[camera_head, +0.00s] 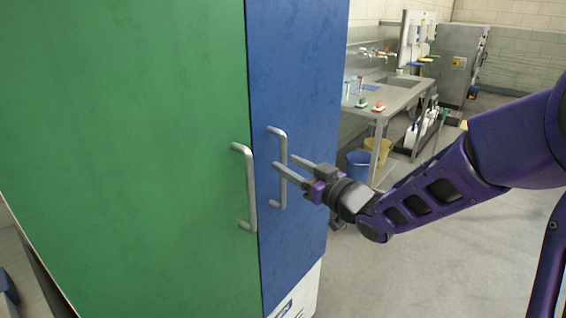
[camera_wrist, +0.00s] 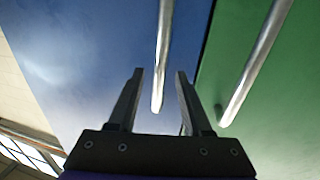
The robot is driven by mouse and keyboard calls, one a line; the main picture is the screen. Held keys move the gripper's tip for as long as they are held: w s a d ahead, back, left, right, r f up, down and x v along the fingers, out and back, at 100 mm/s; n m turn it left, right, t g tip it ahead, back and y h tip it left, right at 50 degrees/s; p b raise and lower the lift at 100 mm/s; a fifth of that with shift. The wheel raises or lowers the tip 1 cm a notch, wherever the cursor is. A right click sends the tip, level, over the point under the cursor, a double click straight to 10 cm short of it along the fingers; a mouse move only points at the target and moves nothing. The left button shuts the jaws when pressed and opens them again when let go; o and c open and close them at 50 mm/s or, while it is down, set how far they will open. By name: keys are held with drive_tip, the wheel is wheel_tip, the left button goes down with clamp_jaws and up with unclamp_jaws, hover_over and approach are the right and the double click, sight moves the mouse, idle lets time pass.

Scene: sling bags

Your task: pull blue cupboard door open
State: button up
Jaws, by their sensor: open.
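The blue cupboard door (camera_head: 297,90) is closed, beside the green door (camera_head: 130,150) on its left. Its vertical silver bar handle (camera_head: 283,150) is near the door's left edge. My gripper (camera_head: 283,165) is open and close to this handle in the head view. In the wrist view, the blue door (camera_wrist: 90,50) fills the left and middle, and its handle (camera_wrist: 162,60) ends between the two open fingers (camera_wrist: 160,75). The fingers do not visibly clamp it. I cannot tell how far the fingertips reach past the bar.
The green door's similar handle (camera_head: 248,188) stands close to the left of my gripper. To the right are a metal sink table (camera_head: 395,97), a blue bucket (camera_head: 358,165) and a yellow bucket (camera_head: 378,150). The grey floor (camera_head: 420,255) in front is clear.

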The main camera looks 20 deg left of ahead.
drive_tip(key=shift+x, duration=1.35)
clamp_jaws()
idle(0.4)
